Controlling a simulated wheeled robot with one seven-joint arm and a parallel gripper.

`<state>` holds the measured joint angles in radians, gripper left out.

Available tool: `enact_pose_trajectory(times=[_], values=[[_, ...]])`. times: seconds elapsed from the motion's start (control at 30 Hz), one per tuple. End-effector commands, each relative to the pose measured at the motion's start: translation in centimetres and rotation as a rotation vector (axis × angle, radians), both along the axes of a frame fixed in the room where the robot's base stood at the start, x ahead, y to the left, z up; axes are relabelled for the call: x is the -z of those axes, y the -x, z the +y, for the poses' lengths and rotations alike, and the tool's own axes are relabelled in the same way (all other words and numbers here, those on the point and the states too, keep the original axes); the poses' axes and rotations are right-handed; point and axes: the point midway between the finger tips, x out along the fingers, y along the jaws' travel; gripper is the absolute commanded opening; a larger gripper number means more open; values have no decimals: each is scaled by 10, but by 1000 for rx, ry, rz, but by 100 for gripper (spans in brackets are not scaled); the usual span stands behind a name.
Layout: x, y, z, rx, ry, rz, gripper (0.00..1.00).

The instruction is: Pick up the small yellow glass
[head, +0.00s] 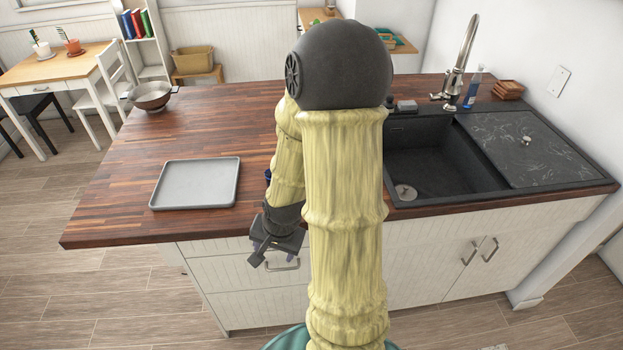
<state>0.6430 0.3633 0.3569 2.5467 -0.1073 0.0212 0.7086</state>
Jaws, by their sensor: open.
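I do not see a small yellow glass in the head view; my arm hides part of the wooden counter (140,150). My gripper (271,261) is dark grey and hangs low in front of the counter's front edge, by the white drawers (228,285). Its jaws are open, and I see nothing held between them. A small bit of something dark blue (267,175) shows at the edge of my arm, mostly hidden, so I cannot tell what it is.
A grey tray (196,184) lies empty on the counter, left of my arm. A metal pan (152,96) stands at the far left. A black sink (440,165) with a tap (461,60) is on the right. A blue bottle (473,88) stands behind it.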

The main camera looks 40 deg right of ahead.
Motion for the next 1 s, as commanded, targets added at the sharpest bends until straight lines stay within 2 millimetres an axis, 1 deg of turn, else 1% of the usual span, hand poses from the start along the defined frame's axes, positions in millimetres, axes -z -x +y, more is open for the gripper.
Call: enact_pose_trajectory(times=[0.03, 0.2, 0.4, 0.5, 0.63, 0.77, 0.87, 0.9, 1.0], values=[[9, 0, -9, 87, -39, -4, 63], [28, -4, -30, 385, -184, -47, 63], [41, -10, -56, 743, -388, -120, 63], [43, -14, -70, 925, -506, -166, 63], [40, -18, -93, 1158, -672, -239, 63], [30, -20, -121, 1383, -860, -326, 63], [18, -19, -147, 1549, -1020, -404, 63], [13, -18, -158, 1611, -1086, -439, 63], [-2, -12, -185, 1742, -1249, -524, 63]])
